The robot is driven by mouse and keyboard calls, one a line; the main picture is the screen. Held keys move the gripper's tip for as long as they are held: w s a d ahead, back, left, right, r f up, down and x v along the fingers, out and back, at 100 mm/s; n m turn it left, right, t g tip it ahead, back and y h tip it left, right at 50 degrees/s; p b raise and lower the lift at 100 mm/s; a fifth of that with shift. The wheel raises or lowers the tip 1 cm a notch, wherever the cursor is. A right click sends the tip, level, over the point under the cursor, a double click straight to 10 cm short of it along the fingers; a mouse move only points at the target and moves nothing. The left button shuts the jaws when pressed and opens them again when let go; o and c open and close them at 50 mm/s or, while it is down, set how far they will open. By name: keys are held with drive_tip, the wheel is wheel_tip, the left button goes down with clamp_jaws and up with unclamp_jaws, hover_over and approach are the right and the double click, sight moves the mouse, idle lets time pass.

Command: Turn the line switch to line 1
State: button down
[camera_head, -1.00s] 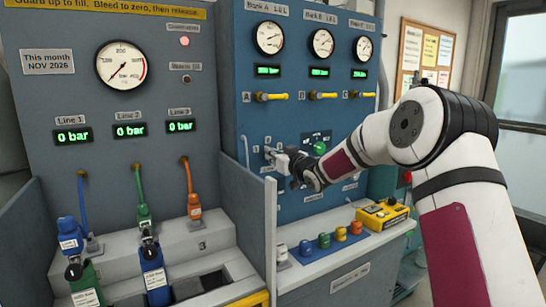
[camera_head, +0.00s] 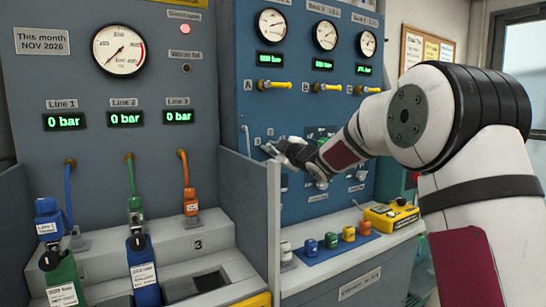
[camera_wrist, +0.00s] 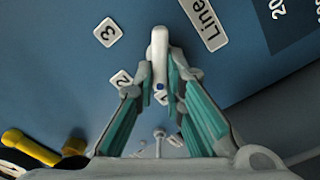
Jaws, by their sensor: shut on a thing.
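The line switch handle (camera_wrist: 158,45) is a pale, rounded lever on the blue panel. My gripper (camera_wrist: 162,84) is shut on it, with the teal-padded fingers on both sides. Tags 3 (camera_wrist: 108,32) and 2 (camera_wrist: 121,79) lie to the left of the handle. A tag that looks like 1 shows partly behind the fingers.
A grey divider (camera_head: 273,225) stands just left of and below my gripper. Yellow valve handles (camera_head: 276,85) sit above it. Coloured caps (camera_head: 331,240) and a yellow device (camera_head: 390,215) are on the ledge below. The Line 1 display (camera_head: 63,122) reads 0 bar.

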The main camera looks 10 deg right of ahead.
drive_tip(key=shift+a+f+n+b, duration=0.1)
drive_tip(key=shift+f+n+b, duration=0.05)
drive_tip(key=shift+n+b, duration=0.5)
drive_tip(key=shift+n, duration=0.25)
drive_tip(key=c, duration=1.7)
unclamp_jaws()
drive_tip(key=shift+o, duration=0.2)
drive_tip(key=v, duration=1.2)
drive_tip(key=shift+s, duration=0.1)
